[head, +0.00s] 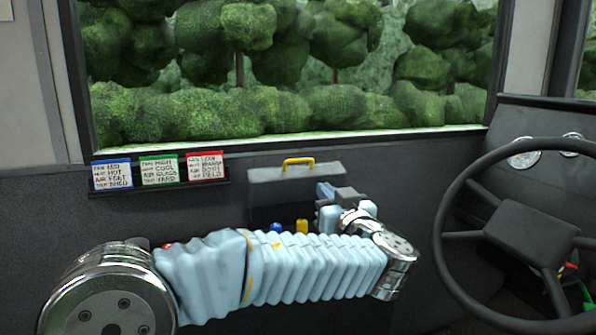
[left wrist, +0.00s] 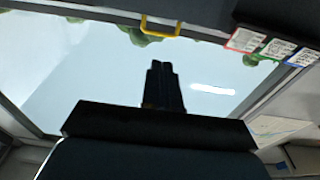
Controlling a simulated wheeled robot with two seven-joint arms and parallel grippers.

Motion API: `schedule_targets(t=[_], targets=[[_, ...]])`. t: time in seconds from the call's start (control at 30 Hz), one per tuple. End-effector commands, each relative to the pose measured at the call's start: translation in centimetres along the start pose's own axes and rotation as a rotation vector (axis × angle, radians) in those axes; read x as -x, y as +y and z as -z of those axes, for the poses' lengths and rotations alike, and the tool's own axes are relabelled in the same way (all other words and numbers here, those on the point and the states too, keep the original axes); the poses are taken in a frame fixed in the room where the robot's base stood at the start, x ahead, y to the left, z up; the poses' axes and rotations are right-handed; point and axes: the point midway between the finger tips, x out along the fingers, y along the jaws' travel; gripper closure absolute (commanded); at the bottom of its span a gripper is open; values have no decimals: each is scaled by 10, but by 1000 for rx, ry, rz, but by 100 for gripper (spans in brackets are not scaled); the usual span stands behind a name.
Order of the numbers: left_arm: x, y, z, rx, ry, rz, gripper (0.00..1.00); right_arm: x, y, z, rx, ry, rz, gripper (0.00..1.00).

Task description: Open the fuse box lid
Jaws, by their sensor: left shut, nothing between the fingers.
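The fuse box (head: 265,208) is a dark grey box on the wall under the window. Its grey lid (head: 290,175), with a yellow handle (head: 298,161) on its upper edge, appears swung up, with a dark opening below. A blue part (head: 276,227) and a yellow part (head: 301,226) show low in the box, partly hidden by my left arm. My left gripper (head: 325,190) is in front of the box's right side, below and right of the handle. In the left wrist view its fingers (left wrist: 163,85) are shut and empty, apart from the handle (left wrist: 160,27). My right gripper is out of view.
A rack of blue, green and red label cards (head: 160,171) hangs left of the box. A black steering wheel (head: 530,235) and dashboard gauges (head: 523,152) stand to the right. The window (head: 290,70) is above. The wall between box and wheel is clear.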

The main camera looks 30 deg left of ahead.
Motion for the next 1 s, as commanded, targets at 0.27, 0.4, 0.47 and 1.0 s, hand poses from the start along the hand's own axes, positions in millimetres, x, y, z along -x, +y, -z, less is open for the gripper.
schedule_targets(t=[0.27, 0.4, 0.47, 1.0], targets=[[-50, -1, 3, -5, 0, 5, 100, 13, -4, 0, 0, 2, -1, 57], [-80, -1, 3, -6, 0, 5, 100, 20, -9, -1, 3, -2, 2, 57], [-92, -1, 3, -6, 0, 5, 100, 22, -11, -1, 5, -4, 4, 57], [-136, -1, 0, -4, -1, 1, 100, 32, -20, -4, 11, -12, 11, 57]])
